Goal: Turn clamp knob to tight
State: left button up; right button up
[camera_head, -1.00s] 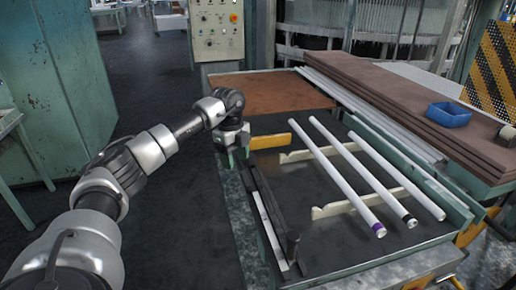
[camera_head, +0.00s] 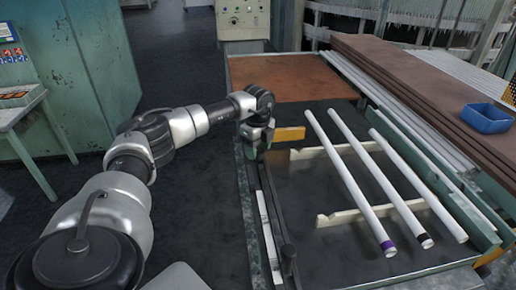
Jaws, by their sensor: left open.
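A long black clamp bar (camera_head: 272,205) runs along the left side of the work table. A dark upright knob-like part (camera_head: 288,251) stands at its near end; I cannot tell for sure that this is the clamp knob, or how tight it is. My left gripper (camera_head: 256,146) points down at the far end of the bar, beside a yellow block (camera_head: 291,134). It is open; its fingertips are small and dark, and I cannot tell whether they touch anything. My right gripper is not in view.
Three white tubes (camera_head: 350,185) lie across pale notched supports (camera_head: 370,213) right of the bar. A blue bin (camera_head: 487,118) sits on brown boards (camera_head: 420,95). A brown sheet (camera_head: 290,80) covers the table's far end. A control box (camera_head: 243,20) stands behind. Dark floor lies left.

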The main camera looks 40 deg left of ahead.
pick_arm(q)
jog(key=shift+s+f, duration=0.1)
jog(key=shift+f, duration=0.25)
jog(key=shift+c, duration=1.8)
jog(key=c, duration=0.3)
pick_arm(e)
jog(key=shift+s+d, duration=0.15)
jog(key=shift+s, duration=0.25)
